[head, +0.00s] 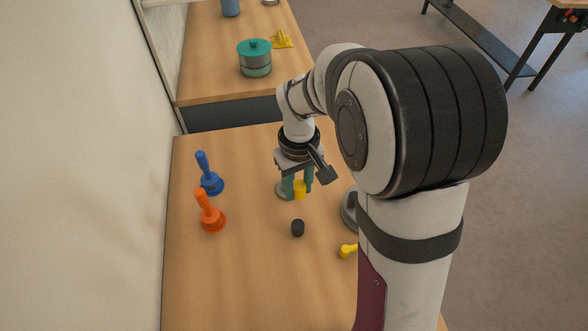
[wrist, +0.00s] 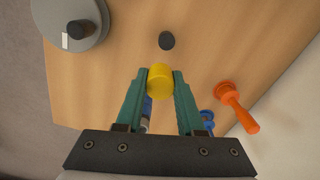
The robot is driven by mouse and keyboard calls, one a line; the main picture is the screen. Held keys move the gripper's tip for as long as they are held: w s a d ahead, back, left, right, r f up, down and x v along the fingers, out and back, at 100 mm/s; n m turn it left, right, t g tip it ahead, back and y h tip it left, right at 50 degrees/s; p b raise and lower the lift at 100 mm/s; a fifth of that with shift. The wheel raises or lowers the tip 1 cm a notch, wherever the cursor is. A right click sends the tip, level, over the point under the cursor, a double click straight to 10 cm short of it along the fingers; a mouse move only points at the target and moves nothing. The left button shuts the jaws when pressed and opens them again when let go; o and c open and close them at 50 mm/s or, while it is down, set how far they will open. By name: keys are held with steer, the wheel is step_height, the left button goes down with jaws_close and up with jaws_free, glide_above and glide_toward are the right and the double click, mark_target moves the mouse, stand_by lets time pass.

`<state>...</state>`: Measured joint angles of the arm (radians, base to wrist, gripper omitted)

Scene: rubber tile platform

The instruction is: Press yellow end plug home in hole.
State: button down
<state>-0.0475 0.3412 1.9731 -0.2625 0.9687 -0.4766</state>
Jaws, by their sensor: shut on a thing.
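My gripper (head: 299,188) has teal fingers shut on the yellow end plug (head: 299,190), a short cylinder. In the wrist view my gripper (wrist: 160,85) grips the plug (wrist: 160,79) near the fingertips, its round end showing. In the head view a grey round piece (head: 282,190) shows just left of the fingers, partly hidden by them. I cannot tell whether the plug touches it. No hole is clearly visible in either view.
A black cylinder (head: 298,228) stands nearer the head camera. A grey disc (wrist: 90,38) carries a black knob. Blue (head: 209,177) and orange (head: 210,213) handled pieces stand left. A yellow piece (head: 346,251) lies near my arm. The table's front left is clear.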

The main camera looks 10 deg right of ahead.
steer(key=w+r, duration=0.2)
steer(key=w, duration=0.1)
steer(key=w+r, duration=0.2)
steer(key=w, duration=0.1)
steer(key=w+r, duration=0.2)
steer(key=w, duration=0.2)
steer(key=shift+a+r, duration=0.15)
steer(key=shift+r, duration=0.05)
steer(key=shift+w+r, duration=0.3)
steer(key=shift+f, duration=2.1)
steer(key=shift+f, duration=0.15)
steer(key=shift+f, duration=0.4)
steer(key=shift+f, duration=0.45)
stand_by(1.0)
steer(key=shift+c, duration=2.2)
jaws_free()
steer(key=shift+a, duration=0.1)
